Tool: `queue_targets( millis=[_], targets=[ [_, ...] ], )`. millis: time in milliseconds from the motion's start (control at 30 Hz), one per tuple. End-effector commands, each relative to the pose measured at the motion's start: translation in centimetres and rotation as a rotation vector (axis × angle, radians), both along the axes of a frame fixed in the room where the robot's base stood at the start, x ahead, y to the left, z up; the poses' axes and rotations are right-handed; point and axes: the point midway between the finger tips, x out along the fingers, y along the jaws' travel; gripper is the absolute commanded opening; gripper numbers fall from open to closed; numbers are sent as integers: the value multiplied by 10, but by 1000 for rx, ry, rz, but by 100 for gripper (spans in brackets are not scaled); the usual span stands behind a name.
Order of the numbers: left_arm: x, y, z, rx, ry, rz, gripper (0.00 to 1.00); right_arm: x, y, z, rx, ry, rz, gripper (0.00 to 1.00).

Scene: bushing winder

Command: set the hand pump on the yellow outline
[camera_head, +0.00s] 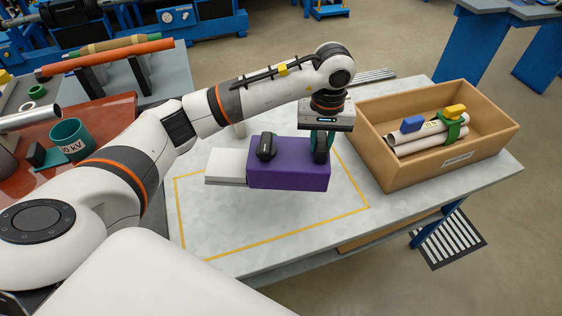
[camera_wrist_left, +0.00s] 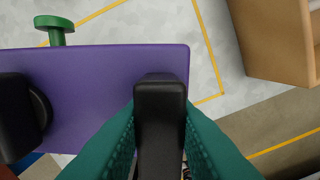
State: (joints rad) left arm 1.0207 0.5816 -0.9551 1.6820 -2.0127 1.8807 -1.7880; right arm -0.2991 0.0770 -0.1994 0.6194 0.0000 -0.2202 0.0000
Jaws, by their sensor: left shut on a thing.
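The hand pump is a purple block (camera_head: 290,172) with a black round fitting on top, seen over the area of the yellow outline (camera_head: 290,232) on the pale bench. In the left wrist view the purple block (camera_wrist_left: 100,90) also shows a green knob (camera_wrist_left: 55,28) at its upper edge. My left gripper (camera_head: 321,150) points down at the block's right end. Its teal fingers are shut on a black handle (camera_wrist_left: 160,115). I cannot tell whether the pump touches the bench. The outline's far side is mostly hidden. My right gripper is not in view.
A white flat block (camera_head: 226,166) shows beside the pump's left end; whether it is joined is unclear. A wooden crate (camera_head: 375,168) holding rolled paper and clamps stands at right. A red bench top (camera_head: 105,115) with a teal cup is at left. The bench front is clear.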

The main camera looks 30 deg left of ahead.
Motion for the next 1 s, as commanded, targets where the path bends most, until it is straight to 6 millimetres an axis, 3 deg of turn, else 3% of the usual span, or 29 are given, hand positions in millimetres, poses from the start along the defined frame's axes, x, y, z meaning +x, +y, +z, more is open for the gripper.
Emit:
queue_targets(
  millis=[200, 700, 1000],
  targets=[
    [0, 0, -37, 0, 8, 8, 0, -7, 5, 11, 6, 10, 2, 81],
    [0, 0, -90, 0, 4, 5, 0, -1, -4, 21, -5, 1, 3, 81],
    [1, 0, -93, 1, 0, 4, 0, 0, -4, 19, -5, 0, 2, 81]
  ],
)
